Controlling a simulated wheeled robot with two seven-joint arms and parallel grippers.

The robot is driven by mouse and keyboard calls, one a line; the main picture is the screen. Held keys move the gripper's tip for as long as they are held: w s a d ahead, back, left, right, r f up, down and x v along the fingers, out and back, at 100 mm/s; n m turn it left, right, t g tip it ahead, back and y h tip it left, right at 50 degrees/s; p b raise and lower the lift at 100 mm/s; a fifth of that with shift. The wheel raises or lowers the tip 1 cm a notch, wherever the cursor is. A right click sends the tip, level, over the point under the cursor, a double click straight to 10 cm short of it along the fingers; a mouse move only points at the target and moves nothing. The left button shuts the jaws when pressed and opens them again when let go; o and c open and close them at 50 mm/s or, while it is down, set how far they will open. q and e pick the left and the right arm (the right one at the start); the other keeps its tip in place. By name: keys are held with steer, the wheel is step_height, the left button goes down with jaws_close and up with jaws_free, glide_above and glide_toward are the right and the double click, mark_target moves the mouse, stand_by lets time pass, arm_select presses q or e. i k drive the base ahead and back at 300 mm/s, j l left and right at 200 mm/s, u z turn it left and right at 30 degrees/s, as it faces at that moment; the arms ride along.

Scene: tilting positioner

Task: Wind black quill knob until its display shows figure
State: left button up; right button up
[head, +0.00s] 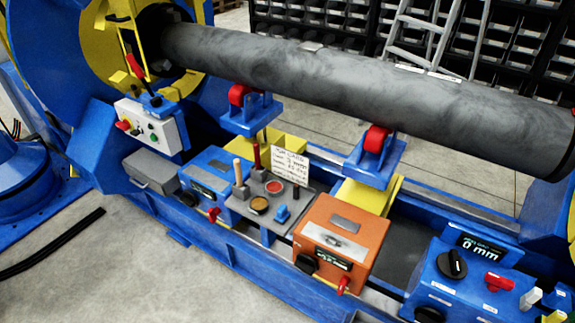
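A black knob (452,264) with a light pointer mark sits on top of the blue box (436,291) at the lower right. Beside it a dark display (480,248) reads "0 mm"; the small label above the figure is too small to read surely. Another black knob (428,315) is cut by the bottom edge on the same box's front. A written card (291,166) stands upright behind the grey middle panel; its handwriting is only partly legible. Neither of my grippers is in view.
An orange box (335,232) has its own black knob (305,264), small display and red lever. Another blue box (205,178) stands left of the grey panel (262,211). A large grey pipe (320,75) lies on red rollers above. Small red and white handles (499,282) stand right of the 0 mm knob.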

mark_target(452, 267)
steer(key=z, duration=1.45)
steer(key=i+l+u, duration=0.2)
steer(key=l+u, duration=0.25)
steer(key=l, duration=0.95)
steer(key=l+u, duration=0.5)
steer(key=l, duration=0.85)
